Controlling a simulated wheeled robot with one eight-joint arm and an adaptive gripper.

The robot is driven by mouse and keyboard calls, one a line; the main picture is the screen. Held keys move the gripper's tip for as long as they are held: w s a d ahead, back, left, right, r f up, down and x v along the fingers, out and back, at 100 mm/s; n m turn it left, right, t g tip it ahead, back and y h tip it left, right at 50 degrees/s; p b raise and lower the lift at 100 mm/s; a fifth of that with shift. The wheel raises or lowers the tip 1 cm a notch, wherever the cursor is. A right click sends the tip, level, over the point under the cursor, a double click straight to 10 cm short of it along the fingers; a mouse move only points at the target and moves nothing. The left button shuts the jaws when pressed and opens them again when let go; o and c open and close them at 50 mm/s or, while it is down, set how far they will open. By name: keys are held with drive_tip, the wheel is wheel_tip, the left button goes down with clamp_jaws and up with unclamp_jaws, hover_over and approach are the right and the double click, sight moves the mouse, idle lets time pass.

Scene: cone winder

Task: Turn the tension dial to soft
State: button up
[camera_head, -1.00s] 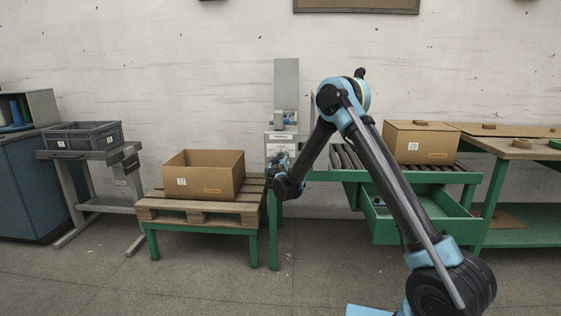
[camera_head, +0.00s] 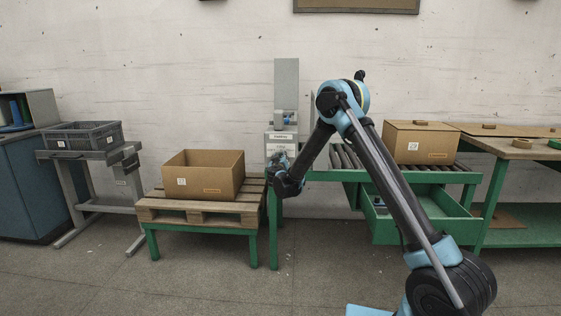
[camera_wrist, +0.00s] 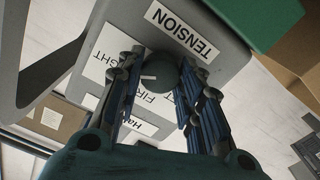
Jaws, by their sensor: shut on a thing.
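The tension dial is a dark, rounded knob (camera_wrist: 160,72) on a grey panel, seen in the wrist view below a white TENSION label (camera_wrist: 182,29). My gripper (camera_wrist: 158,84) is shut on it, one finger on each side. Slanted white labels lie around the knob; TIGHT and FIRM can be partly read, and another begins "Ha". A SOFT label is not readable, and the dial's pointer does not show. In the head view, my gripper (camera_head: 279,166) is at the front of the grey cone winder (camera_head: 286,84), and the dial is hidden behind it.
An open cardboard box (camera_head: 207,187) stands on a wooden pallet (camera_head: 168,215) left of the winder. A roller conveyor (camera_head: 347,158) and an open green drawer (camera_head: 410,227) are on the right. A grey crate (camera_head: 82,140) sits far left. The front floor is clear.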

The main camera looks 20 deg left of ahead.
drive_tip(key=shift+n, duration=0.3)
drive_tip(key=n, duration=2.3)
drive_tip(key=shift+s+f, duration=0.1)
drive_tip(key=shift+f, duration=0.1)
drive_tip(key=shift+n, duration=0.3)
drive_tip(key=o, duration=1.1)
drive_tip(key=shift+c, duration=0.2)
drive_tip(key=v, duration=1.1)
drive_tip(key=shift+s+d, duration=0.2)
drive_tip(key=shift+s, duration=0.2)
